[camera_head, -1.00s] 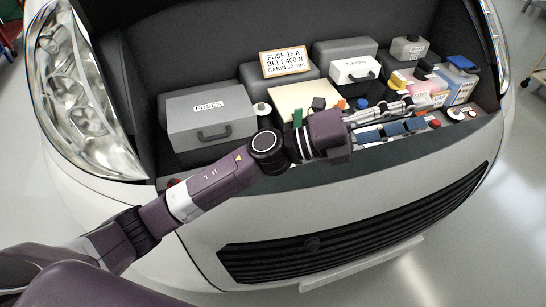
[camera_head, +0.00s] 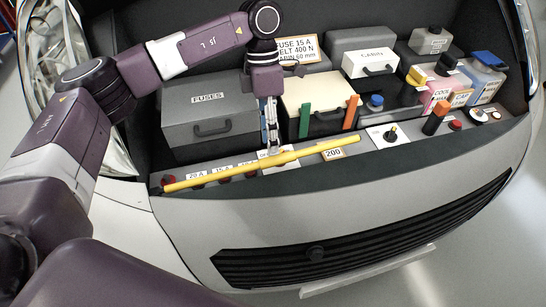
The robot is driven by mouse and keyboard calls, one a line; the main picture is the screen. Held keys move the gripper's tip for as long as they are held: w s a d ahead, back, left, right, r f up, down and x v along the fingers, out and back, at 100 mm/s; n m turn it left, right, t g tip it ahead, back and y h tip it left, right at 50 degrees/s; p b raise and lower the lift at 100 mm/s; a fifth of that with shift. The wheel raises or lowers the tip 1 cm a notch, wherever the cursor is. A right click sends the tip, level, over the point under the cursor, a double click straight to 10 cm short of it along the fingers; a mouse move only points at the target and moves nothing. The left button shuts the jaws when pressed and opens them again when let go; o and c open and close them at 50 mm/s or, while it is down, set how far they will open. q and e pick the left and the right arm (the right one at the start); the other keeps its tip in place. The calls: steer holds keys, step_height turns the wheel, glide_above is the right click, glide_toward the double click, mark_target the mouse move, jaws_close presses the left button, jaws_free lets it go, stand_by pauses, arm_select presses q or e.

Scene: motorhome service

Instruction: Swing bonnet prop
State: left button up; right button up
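The long yellow bonnet prop (camera_head: 220,175) lies slantwise along the front ledge of the engine bay, its right end near the "200" label. My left gripper (camera_head: 273,150) points down from above, with its fingertips at the thicker middle part of the prop. I see the fingers nearly edge-on, so I cannot tell whether they are closed around it or only touching it. The bonnet is not in view. My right gripper is not in view.
Behind the ledge stand a grey "FUSES" box (camera_head: 208,108), a cream-topped box (camera_head: 318,92) with green and orange upright pieces, and a white-fronted case (camera_head: 370,63). Bottles (camera_head: 440,90) stand at the right. Small knobs line the ledge (camera_head: 400,148).

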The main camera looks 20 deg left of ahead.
mark_target(272, 160)
arm_select(q)
steer(key=p+x, duration=0.1)
steer(key=x, duration=0.5)
steer(key=shift+s+d+f, duration=0.1)
steer(key=shift+f, duration=0.1)
jaws_close()
